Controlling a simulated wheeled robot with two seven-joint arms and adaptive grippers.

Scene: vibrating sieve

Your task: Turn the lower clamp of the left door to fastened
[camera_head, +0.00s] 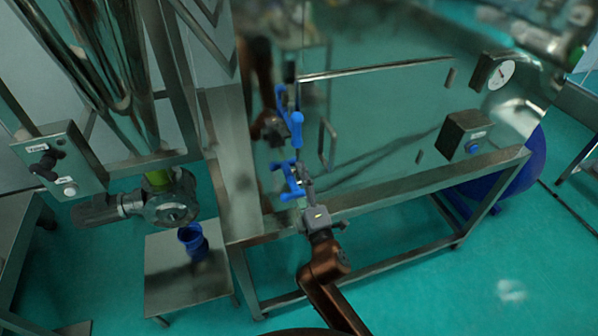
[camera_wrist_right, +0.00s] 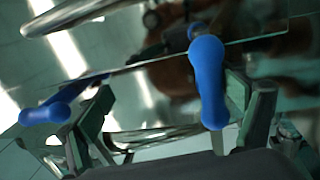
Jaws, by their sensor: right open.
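The lower clamp (camera_head: 291,183) has blue handle parts and sits at the left edge of the shiny metal door (camera_head: 385,110). The upper clamp (camera_head: 296,120), also blue, is above it on the same edge. My right gripper (camera_head: 304,187) is open at the lower clamp, coming from below right. In the wrist view, one blue handle (camera_wrist_right: 209,80) reaches between the open fingers, close to the right finger. Another blue handle part (camera_wrist_right: 55,105) lies beyond the left finger. Whether the fingers touch the handle I cannot tell. My left gripper is not in view.
A door handle (camera_head: 327,145) stands right of the clamps. A frame rail (camera_head: 400,190) runs below the door. A small metal table (camera_head: 180,275) with a blue cup (camera_head: 191,238) and a valve (camera_head: 170,206) are at the left. The floor at lower right is clear.

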